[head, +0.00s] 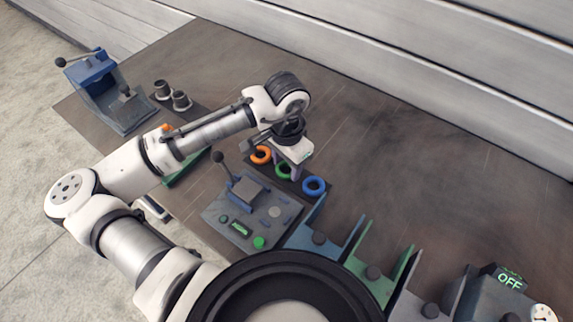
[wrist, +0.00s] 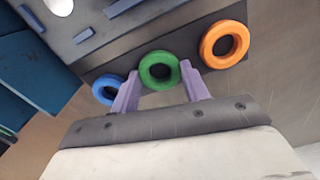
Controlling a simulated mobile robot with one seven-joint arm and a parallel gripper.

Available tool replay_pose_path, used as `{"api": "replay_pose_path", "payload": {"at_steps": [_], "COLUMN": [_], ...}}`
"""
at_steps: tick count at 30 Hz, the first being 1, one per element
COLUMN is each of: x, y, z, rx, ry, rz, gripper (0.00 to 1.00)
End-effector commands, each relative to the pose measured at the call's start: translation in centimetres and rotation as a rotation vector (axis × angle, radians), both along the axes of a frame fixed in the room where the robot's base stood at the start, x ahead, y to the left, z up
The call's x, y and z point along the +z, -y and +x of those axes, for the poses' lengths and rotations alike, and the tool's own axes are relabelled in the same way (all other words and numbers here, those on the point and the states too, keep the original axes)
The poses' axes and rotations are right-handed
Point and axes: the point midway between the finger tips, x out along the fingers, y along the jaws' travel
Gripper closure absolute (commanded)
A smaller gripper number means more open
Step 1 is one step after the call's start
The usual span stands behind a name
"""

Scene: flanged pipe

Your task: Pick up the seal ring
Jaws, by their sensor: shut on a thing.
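Three seal rings show. The green ring (wrist: 155,55) is in the middle, between the two lilac fingers of my gripper (wrist: 160,70), which is shut on it. The green ring also shows in the head view (head: 281,174), partly hidden by my gripper. The orange ring (wrist: 208,43) is to the right in the wrist view, and the blue ring (wrist: 98,91) is to the left, partly behind a finger. In the head view the orange ring (head: 254,157) and blue ring (head: 306,190) lie on a dark strip. I cannot tell whether the green ring is clear of the strip.
A control box (head: 248,208) with a lever and green buttons stands close in front of the rings. Blue and green dividers (head: 345,245) stand to its right. A blue lever fixture (head: 95,70) and grey cylinders (head: 180,101) are at the far left.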

Motion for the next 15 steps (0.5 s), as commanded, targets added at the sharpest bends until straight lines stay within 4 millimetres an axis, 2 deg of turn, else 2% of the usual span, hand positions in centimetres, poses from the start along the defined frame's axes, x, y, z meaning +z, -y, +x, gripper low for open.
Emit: {"api": "replay_pose_path", "payload": {"at_steps": [4,8,15], "x": [0.9,2.9,10.1], "y": [0.0,0.0,0.1], "z": [0.0,0.1,0.1], "rx": [0.000,-0.001,-0.001], "ry": [0.001,0.004,0.006], "rz": [-0.001,-0.001,0.001], "gripper": [0.76,0.76,0.76]}}
